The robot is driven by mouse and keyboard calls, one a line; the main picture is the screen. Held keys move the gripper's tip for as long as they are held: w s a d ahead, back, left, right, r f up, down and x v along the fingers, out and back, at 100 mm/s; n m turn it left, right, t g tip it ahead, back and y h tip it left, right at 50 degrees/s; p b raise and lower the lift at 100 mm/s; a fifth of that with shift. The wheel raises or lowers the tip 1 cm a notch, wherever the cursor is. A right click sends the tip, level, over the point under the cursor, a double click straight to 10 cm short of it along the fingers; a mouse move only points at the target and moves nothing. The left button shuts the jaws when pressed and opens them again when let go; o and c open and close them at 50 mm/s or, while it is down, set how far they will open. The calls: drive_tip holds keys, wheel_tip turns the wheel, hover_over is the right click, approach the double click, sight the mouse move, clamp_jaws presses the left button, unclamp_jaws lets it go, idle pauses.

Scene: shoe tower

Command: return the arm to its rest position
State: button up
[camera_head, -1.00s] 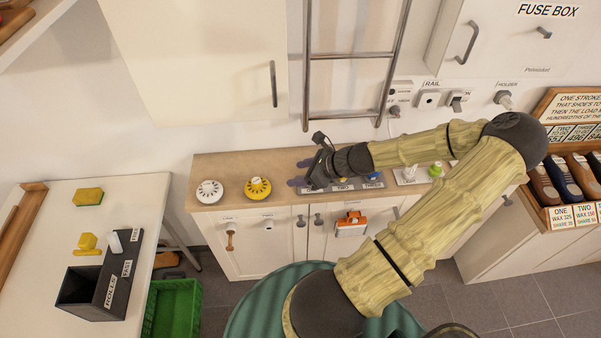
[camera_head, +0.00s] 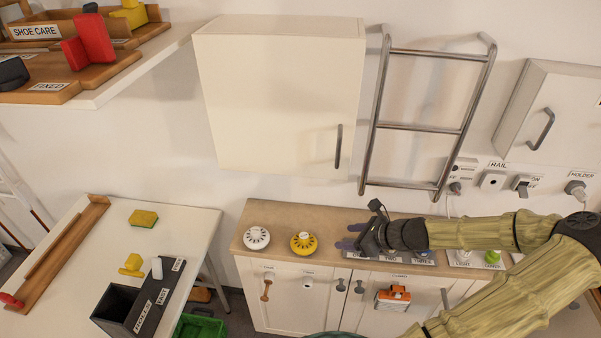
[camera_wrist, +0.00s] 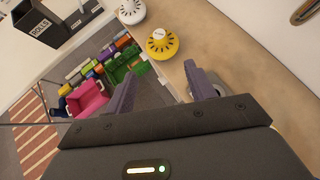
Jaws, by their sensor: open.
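My gripper (camera_head: 350,236) is above the wooden top of the low cabinet, with its fingers pointing left in the head view. My arm stretches in from the right, roughly level over the counter. In the wrist view my gripper (camera_wrist: 163,88) has its two purple fingers apart with nothing held between them. A yellow round dial-like piece (camera_head: 303,243) and a white one (camera_head: 257,238) sit on the counter to the left of the fingers. The wrist view also shows the yellow piece (camera_wrist: 162,44) beyond the fingertips.
A metal ladder rail (camera_head: 425,125) hangs on the wall above my arm. A white wall cabinet (camera_head: 277,95) is up left. A white table (camera_head: 90,240) with a black box (camera_head: 115,305) stands at left. A shelf (camera_head: 150,60) juts out top left.

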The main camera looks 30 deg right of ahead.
drive_tip(key=shift+a, duration=0.1)
drive_tip(key=s+a+n+g, duration=0.2)
drive_tip(key=a+n+g, duration=0.5)
drive_tip(key=a+n, duration=0.6)
drive_tip(key=s+a+r+n+h, duration=0.1)
drive_tip(key=a+r+n+h, duration=0.1)
drive_tip(key=a+r+n, duration=0.2)
drive_tip(key=s+a+r+n+h, duration=0.2)
drive_tip(key=a+r+n, duration=0.3)
drive_tip(key=r+n, duration=0.4)
drive_tip(key=n+h, duration=0.1)
drive_tip(key=n, duration=0.3)
drive_tip(key=shift+s+a+t, duration=0.15)
drive_tip(key=shift+a+t, duration=0.1)
drive_tip(key=shift+t, duration=0.05)
